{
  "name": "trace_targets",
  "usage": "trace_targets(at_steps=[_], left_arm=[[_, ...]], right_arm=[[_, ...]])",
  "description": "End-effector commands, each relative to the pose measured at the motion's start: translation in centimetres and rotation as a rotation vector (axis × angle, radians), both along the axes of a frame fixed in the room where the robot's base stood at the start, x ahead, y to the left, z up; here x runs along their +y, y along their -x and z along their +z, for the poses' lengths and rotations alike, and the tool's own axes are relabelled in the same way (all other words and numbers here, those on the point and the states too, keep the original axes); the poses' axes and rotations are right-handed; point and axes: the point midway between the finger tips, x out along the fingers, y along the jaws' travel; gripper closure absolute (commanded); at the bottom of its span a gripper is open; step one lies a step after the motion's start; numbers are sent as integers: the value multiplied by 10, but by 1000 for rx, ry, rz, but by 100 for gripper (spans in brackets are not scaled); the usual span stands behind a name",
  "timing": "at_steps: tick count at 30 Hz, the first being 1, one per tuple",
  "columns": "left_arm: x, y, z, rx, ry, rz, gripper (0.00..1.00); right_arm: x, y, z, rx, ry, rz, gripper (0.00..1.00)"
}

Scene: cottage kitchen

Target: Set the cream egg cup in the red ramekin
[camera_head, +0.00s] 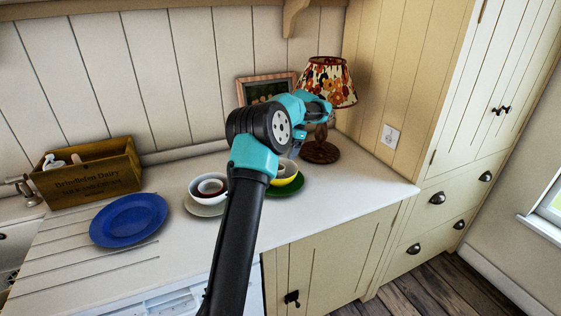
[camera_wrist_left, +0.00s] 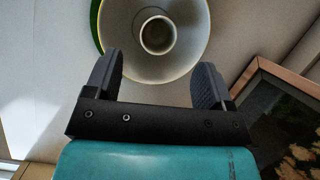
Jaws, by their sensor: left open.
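The cream egg cup (camera_wrist_left: 157,36) is inside a pale-lined bowl (camera_wrist_left: 128,62) in the left wrist view; only its round top shows. In the head view this bowl appears as the yellow bowl (camera_head: 284,181), partly behind my arm. The red ramekin (camera_head: 208,195) sits in a white bowl left of my arm. My left gripper (camera_wrist_left: 157,78) is open and empty, its fingers spread across the near side of the bowl with the cup beyond them. Its fingertips are mostly hidden by my arm in the head view. My right gripper is out of view.
A green plate (camera_head: 295,187) lies under the yellow bowl. A pale saucer (camera_head: 205,211) is under the white bowl. A blue plate (camera_head: 129,219) and wooden crate (camera_head: 88,178) are left. A lamp (camera_head: 328,84) and picture frame (camera_head: 265,88) stand behind. The counter's right end is clear.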

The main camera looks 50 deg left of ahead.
Motion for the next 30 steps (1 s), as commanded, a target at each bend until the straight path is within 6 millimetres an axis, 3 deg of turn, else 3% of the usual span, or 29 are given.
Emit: trace_targets(at_steps=[3, 9, 30], left_arm=[[-2, -8, 18, -2, 0, 1, 24], [-4, -14, 34, -1, 0, 0, 24], [-4, -15, 37, 0, 0, 1, 24]], right_arm=[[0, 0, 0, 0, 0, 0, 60], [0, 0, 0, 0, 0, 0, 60], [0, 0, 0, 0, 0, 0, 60]])
